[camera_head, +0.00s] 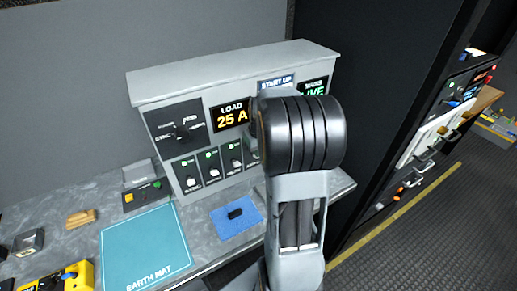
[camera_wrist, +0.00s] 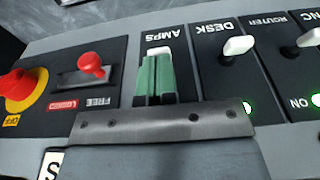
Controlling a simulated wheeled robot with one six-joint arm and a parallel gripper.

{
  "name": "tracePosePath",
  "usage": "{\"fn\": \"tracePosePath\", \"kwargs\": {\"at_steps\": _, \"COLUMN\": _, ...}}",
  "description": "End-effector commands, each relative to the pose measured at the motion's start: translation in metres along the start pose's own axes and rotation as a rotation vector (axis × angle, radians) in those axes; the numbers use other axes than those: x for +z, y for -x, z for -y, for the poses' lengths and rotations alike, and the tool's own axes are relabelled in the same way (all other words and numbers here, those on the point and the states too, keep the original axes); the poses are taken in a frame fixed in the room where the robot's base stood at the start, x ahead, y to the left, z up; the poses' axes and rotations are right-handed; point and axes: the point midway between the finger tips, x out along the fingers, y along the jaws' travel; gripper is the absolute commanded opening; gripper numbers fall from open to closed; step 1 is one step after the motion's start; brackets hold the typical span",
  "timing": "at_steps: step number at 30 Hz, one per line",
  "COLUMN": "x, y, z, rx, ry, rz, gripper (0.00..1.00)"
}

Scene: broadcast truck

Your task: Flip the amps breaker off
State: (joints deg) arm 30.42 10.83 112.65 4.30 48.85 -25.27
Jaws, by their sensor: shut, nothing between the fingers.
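The amps breaker is the switch under the upside-down AMPS label in the wrist view. Its white toggle tip (camera_wrist: 158,50) shows just beyond my fingertips, close to the label. My gripper (camera_wrist: 154,62) has its green fingers together in front of this breaker, with nothing between them. I cannot tell whether the fingertips touch the toggle. The fingers and gripper body hide the rest of the breaker and any lamp it has.
Beside it are the DESK breaker (camera_wrist: 238,46), its green lamp lit, and the ROUTER breaker (camera_wrist: 307,38). Left are a red-knobbed lever (camera_wrist: 91,66) and a red button (camera_wrist: 17,84). The grey panel (camera_head: 232,73) reads LOAD 25 A. An earth mat (camera_head: 146,247) lies on the counter.

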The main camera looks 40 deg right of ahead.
Motion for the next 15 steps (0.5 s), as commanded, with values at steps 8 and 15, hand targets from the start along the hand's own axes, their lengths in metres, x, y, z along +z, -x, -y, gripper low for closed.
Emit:
{"fn": "tracePosePath", "kwargs": {"at_steps": 8, "x": 0.0012, "y": -0.0044, "z": -0.0001, "rx": 0.002, "ry": 0.000, "rz": -0.034, "gripper": 0.00}}
{"fn": "tracePosePath", "kwargs": {"at_steps": 15, "x": 0.0017, "y": -0.0044, "z": 0.0005, "rx": 0.001, "ry": 0.001, "rz": -0.073, "gripper": 0.00}}
